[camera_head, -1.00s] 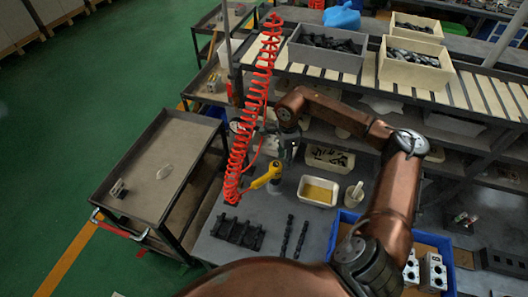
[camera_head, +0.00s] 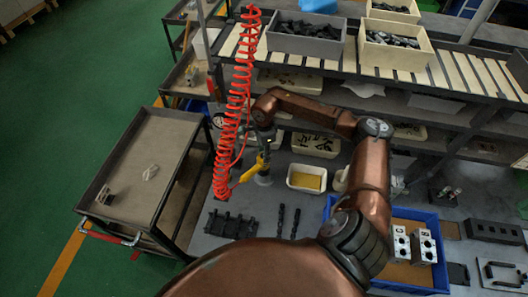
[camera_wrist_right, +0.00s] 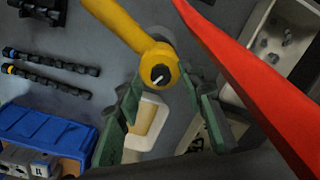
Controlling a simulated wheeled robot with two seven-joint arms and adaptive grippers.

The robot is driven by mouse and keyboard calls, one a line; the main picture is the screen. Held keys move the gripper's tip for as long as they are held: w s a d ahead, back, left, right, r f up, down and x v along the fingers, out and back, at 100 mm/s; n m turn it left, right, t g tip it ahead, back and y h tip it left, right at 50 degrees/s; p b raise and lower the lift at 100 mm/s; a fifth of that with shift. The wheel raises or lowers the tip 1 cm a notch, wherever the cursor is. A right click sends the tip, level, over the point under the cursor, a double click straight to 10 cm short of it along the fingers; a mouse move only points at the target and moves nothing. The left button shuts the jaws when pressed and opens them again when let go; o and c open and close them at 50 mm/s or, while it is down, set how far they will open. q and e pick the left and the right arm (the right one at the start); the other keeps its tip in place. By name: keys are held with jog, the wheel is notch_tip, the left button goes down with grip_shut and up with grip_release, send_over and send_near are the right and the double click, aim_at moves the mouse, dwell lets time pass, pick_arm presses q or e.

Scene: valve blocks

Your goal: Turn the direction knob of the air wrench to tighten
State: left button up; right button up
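The air wrench (camera_head: 250,172) is yellow and hangs at the lower end of a red coiled hose (camera_head: 231,115). In the right wrist view its round yellow end (camera_wrist_right: 148,52) carries a small dark knob (camera_wrist_right: 160,75) with a pale bar. My right gripper (camera_head: 266,143) is right at the wrench's upper end in the head view. In the right wrist view its green fingers (camera_wrist_right: 160,88) are spread, one on each side of the round end, with visible gaps. The left gripper is in neither view.
A blue crate (camera_head: 436,250) with valve blocks stands at the lower right. A white tray (camera_head: 290,180) with yellow contents is beside the wrench. Black shafts (camera_head: 295,222) and a black rack (camera_head: 231,224) lie in front. The red hose crosses close to the right gripper.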

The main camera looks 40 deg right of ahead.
jog(key=shift+w+f, duration=0.1)
jog(key=shift+w, duration=0.05)
jog(key=shift+c, duration=1.1)
jog(key=c, duration=0.5)
grip_shut()
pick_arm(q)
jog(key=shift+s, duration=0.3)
